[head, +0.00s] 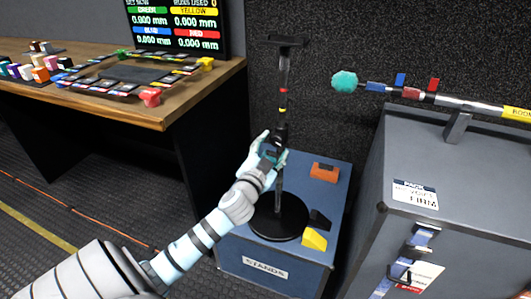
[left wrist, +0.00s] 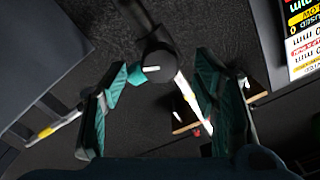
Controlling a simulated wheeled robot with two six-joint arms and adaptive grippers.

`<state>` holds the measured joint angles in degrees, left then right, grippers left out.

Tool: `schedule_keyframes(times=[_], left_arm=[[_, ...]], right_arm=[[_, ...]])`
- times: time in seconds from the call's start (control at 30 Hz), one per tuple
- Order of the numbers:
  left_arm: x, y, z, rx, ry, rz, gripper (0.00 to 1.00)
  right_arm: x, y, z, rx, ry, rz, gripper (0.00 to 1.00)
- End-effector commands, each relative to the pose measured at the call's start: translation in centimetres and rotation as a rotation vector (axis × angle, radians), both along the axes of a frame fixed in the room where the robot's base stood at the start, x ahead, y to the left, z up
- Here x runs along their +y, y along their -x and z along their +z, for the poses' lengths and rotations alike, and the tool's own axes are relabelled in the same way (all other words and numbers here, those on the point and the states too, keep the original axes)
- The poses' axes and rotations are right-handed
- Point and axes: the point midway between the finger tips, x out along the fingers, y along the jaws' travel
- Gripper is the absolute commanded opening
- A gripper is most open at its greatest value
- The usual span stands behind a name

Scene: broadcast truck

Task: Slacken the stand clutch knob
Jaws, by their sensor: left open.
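The stand is a thin dark pole (head: 283,90) with red and yellow bands and a flat top, upright on a round black base (head: 280,219). Its clutch is a dark collar (head: 281,132) partway up, partly hidden by my left gripper (head: 268,150). In the left wrist view the round black clutch knob (left wrist: 158,62) with a white line on its face lies between the fingertips of my left gripper (left wrist: 161,68). A small teal piece shows beside the knob. The left fingers are open, with gaps visible on both sides of the knob. My right gripper is not in view.
The stand is on a blue-grey case (head: 262,263) marked STANDS, with orange, yellow and black blocks on it. A grey cabinet (head: 432,165) with a boom pole (head: 465,103) above stands close at right. A wooden table (head: 120,108) with a screen is at left.

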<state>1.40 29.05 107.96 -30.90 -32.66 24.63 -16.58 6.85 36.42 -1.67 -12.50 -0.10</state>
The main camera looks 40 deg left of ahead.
Motion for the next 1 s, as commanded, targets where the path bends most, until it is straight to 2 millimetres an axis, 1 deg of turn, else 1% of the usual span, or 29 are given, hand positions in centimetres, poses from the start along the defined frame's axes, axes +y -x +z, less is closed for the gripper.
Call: schedule_keyframes(times=[0.2, 0.3, 0.4, 0.5, 1.0], left_arm=[[-2.0, 5.8, -0.1, 0.003, -0.001, -0.003, 0.55], [-2.7, 7.9, -0.1, 0.003, 0.001, -0.001, 0.55], [-3.2, 9.1, 0.0, 0.001, 0.001, -0.002, 0.55], [-3.3, 9.5, 0.0, 0.001, 0.002, 0.000, 0.55], [-3.3, 9.4, 0.0, 0.004, -0.010, -0.001, 0.55]], right_arm=[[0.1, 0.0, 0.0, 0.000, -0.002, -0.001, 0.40], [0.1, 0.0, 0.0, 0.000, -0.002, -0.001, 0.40], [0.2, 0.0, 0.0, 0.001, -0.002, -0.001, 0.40], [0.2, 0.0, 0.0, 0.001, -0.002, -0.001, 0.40], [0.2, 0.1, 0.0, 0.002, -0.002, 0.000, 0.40]])
